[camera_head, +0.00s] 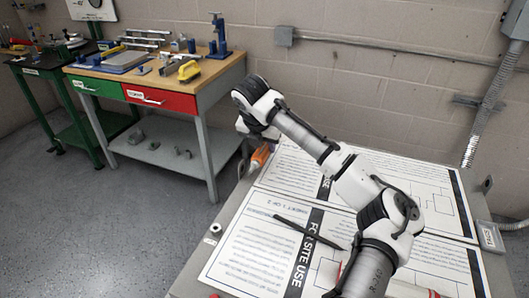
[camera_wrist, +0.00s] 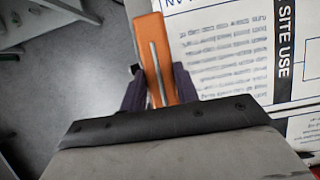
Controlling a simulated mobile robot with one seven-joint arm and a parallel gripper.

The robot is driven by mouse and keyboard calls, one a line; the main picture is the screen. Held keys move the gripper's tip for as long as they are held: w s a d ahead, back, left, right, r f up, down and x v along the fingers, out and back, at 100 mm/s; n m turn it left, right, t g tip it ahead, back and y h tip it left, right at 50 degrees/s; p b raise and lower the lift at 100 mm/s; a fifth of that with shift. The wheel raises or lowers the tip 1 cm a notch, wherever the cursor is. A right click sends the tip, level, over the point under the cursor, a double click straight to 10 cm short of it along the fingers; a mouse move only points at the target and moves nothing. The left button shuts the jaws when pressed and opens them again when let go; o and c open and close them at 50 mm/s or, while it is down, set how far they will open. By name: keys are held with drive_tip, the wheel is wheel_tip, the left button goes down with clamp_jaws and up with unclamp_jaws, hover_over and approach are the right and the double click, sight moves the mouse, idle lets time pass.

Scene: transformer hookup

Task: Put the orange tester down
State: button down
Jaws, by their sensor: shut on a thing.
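The orange tester (camera_head: 260,156) shows near the far left edge of the grey cabinet top (camera_head: 219,243), partly hidden by my arm. In the wrist view the orange tester (camera_wrist: 152,50) is a long orange body with a pale strip along it. My gripper (camera_wrist: 157,82) is shut on it, with a dark finger on each side. The tester lies along the border between the white printed sheet and the grey floor below. I cannot tell whether it touches the cabinet top.
Printed sheets (camera_head: 252,250) cover most of the cabinet top. A thin black tool (camera_head: 308,231) lies across the near sheet. A small grey box (camera_head: 489,236) sits at the right edge. A wooden workbench (camera_head: 165,80) with tools and a red drawer stands at the back left.

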sight(263, 148)
wheel_tip(263, 148, down, 3)
drive_tip(key=shift+f, duration=0.15)
drive_tip(key=c, duration=1.1)
unclamp_jaws()
drive_tip(key=shift+o, duration=0.2)
drive_tip(key=b+v, duration=0.1)
drive_tip(key=v, duration=1.1)
